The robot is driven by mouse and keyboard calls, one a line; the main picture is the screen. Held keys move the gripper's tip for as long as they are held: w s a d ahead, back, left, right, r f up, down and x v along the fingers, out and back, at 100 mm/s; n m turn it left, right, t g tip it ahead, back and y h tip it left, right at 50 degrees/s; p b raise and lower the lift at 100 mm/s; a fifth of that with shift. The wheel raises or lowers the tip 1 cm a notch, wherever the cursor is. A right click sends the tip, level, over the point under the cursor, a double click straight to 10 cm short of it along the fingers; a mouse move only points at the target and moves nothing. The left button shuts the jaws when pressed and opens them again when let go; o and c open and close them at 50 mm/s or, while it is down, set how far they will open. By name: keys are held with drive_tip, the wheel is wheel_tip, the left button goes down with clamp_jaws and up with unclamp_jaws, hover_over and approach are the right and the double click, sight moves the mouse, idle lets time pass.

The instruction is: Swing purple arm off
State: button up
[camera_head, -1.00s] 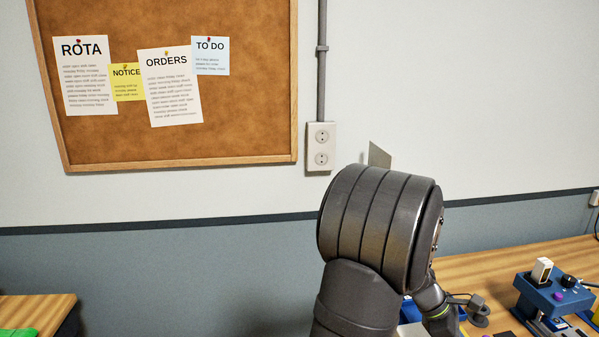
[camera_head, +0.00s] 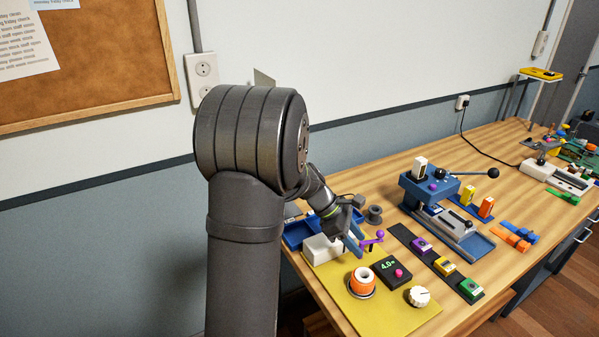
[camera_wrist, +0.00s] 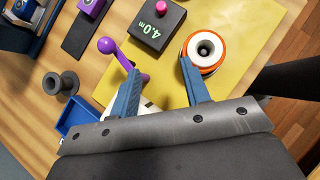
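The purple arm (camera_head: 372,241) is a short bar with a ball knob, beside a white block (camera_head: 322,249) at the back of the yellow mat. In the wrist view the purple arm (camera_wrist: 114,52) has its knob at upper left, and its other end runs to the left fingertip. My gripper (camera_wrist: 160,66) has its two blue fingers wide apart with nothing between them. In the head view my gripper (camera_head: 355,243) is low over the white block, next to the purple arm. I cannot tell whether the left finger touches the purple arm. The arm's pivot is hidden.
On the yellow mat (camera_head: 395,318) are an orange-and-white roll (camera_head: 362,282), a black box reading 4.0 m (camera_head: 392,271) and a white dial (camera_head: 419,296). A grey spool (camera_head: 374,215) and a blue tray (camera_head: 297,234) are behind. A blue machine (camera_head: 430,187) stands to the right.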

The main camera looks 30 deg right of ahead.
drive_tip(key=m, duration=0.1)
drive_tip(key=m+t+y, duration=0.5)
drive_tip(key=m+t, duration=0.3)
drive_tip(key=m, duration=1.9)
approach(382, 231)
drive_tip(key=x, duration=0.9)
drive_tip(key=shift+c, duration=0.2)
